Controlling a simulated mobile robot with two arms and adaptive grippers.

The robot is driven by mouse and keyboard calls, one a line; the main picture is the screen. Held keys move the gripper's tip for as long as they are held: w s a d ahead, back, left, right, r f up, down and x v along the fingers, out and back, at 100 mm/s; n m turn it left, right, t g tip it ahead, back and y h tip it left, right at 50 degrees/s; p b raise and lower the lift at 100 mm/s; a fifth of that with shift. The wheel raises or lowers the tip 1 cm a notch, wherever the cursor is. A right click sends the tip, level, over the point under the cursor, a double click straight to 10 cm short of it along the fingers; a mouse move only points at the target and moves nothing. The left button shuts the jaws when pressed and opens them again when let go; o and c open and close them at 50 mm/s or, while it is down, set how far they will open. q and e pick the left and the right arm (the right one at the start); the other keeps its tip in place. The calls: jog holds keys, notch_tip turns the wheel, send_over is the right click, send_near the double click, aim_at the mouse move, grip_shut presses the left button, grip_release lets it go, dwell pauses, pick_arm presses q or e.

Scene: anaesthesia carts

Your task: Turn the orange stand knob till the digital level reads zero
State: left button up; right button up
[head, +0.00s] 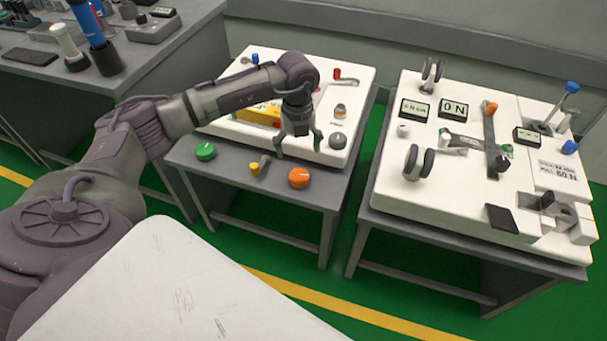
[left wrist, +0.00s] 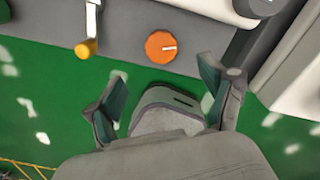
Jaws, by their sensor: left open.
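The orange stand knob (head: 299,177) is a round disc with a pale mark, at the front edge of the left table. In the left wrist view the knob (left wrist: 160,47) lies beyond the fingertips, between their lines. A yellow bar-shaped device (head: 258,115), perhaps the digital level, lies on the white board behind, partly hidden by my arm; I cannot read it. My left gripper (head: 298,147) points down with its fingers apart and empty, appearing just behind the knob in the head view. It does not touch the knob. My right gripper is not in view.
A green knob (head: 205,151) and a yellow-tipped crank (head: 258,167) sit left of the orange knob. A grey round knob (head: 337,140) is close to the gripper's right. The right table holds a white board (head: 400,185) with displays and rollers. A gap separates the tables.

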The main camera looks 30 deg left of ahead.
aim_at(299, 175)
pick_arm(q)
notch_tip(299, 175, down, 8)
jog(key=shift+d+r+b, duration=0.1)
jog(key=shift+r+b, duration=0.1)
jog(key=shift+b, duration=0.45)
notch_tip(299, 175, down, 2)
jog(key=shift+f, duration=0.35)
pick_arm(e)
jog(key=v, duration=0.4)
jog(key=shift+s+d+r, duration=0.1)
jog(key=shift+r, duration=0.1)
pick_arm(q)
jog(key=c, duration=1.2)
jog(key=shift+o, duration=0.2)
jog(key=shift+m, duration=0.4)
